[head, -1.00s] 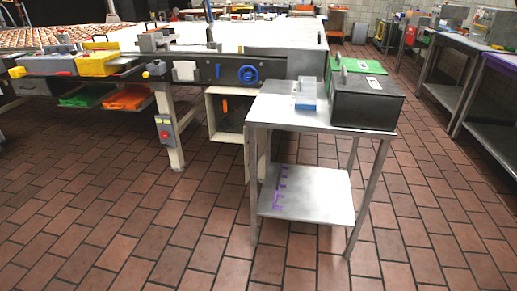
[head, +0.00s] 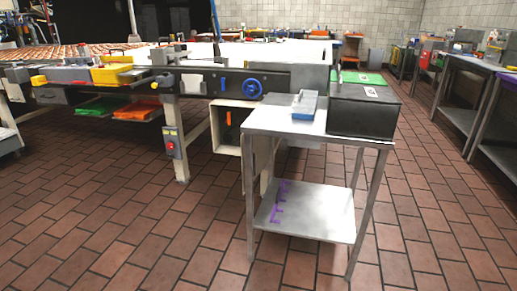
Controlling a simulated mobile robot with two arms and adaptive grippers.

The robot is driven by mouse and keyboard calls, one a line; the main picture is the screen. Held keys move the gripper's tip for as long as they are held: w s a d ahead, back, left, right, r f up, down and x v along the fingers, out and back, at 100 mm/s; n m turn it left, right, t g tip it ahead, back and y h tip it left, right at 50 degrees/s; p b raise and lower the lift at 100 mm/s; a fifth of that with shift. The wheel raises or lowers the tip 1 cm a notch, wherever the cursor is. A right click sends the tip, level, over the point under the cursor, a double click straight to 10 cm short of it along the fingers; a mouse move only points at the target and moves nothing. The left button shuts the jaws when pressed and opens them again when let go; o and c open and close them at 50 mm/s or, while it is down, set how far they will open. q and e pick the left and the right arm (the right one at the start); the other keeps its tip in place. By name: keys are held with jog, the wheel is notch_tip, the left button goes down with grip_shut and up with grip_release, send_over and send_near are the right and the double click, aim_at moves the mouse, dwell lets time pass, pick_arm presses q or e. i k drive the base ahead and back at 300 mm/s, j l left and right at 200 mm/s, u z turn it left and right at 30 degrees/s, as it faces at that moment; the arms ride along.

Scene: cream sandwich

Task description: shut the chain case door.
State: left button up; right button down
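The chain case appears to be the cream box (head: 217,134) under the end of the long machine, left of the steel cart. Its front is open and its dark inside shows, with an orange part (head: 229,119) in it. A narrow cream panel (head: 265,180) stands at its right side, partly hidden behind the cart. It may be the door standing open, but I cannot tell for sure. Neither of my grippers is in view.
A steel cart (head: 304,213) stands in front of the case's right side, carrying a black box (head: 362,112) and a grey-blue block (head: 305,105). A machine leg with a red switch box (head: 173,143) stands to the left. The tiled floor in front is clear.

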aim_at(261, 143)
jog(key=i+j+z, duration=0.7)
jog(key=i+j, duration=0.2)
jog(key=j, duration=0.2)
